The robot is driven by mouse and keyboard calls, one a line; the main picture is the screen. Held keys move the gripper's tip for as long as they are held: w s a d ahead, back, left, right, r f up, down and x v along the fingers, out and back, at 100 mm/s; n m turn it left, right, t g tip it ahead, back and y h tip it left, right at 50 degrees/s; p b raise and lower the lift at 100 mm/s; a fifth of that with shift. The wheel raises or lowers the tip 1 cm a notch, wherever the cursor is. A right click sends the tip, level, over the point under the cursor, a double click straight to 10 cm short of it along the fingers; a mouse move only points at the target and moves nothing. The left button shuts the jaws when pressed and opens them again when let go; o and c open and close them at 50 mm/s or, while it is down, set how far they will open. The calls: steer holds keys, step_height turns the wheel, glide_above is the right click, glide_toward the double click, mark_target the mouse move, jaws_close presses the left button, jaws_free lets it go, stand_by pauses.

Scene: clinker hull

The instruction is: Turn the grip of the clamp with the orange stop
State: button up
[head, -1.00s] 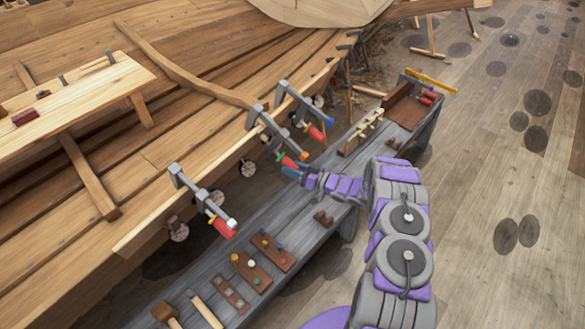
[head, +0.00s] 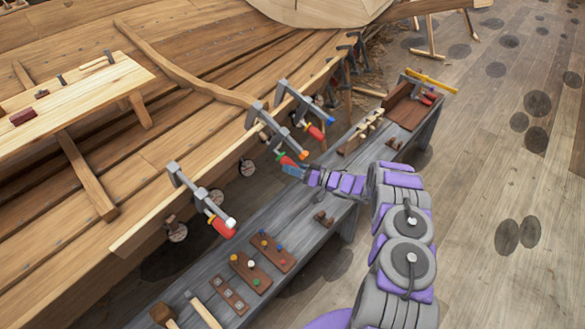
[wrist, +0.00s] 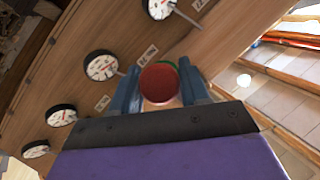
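The clamp with the orange stop (head: 303,153) is the middle of the three near clamps on the hull's edge. Its red grip (head: 288,160) has a green collar and hangs below the bar. My gripper (head: 292,170) is at the outer end of this grip. In the wrist view the round red grip end (wrist: 160,83) lies between the two blue fingers of my gripper (wrist: 160,75), close to both. A bit of green shows behind it. I cannot tell whether the fingers press on it. The orange stop is not recognisable in the wrist view.
Beside it are a clamp with a white stop (head: 230,222) and one with a blue stop (head: 330,119). The grey bench (head: 200,273) below carries peg boards and tools. Several dials (wrist: 101,66) sit along the hull in the wrist view.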

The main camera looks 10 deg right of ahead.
steer(key=o, duration=0.3)
steer(key=shift+d, duration=0.1)
steer(key=shift+o, duration=0.2)
steer(key=p+v, duration=0.2)
steer(key=v, duration=1.5)
steer(key=shift+s+d, duration=0.15)
steer(key=shift+d, duration=0.05)
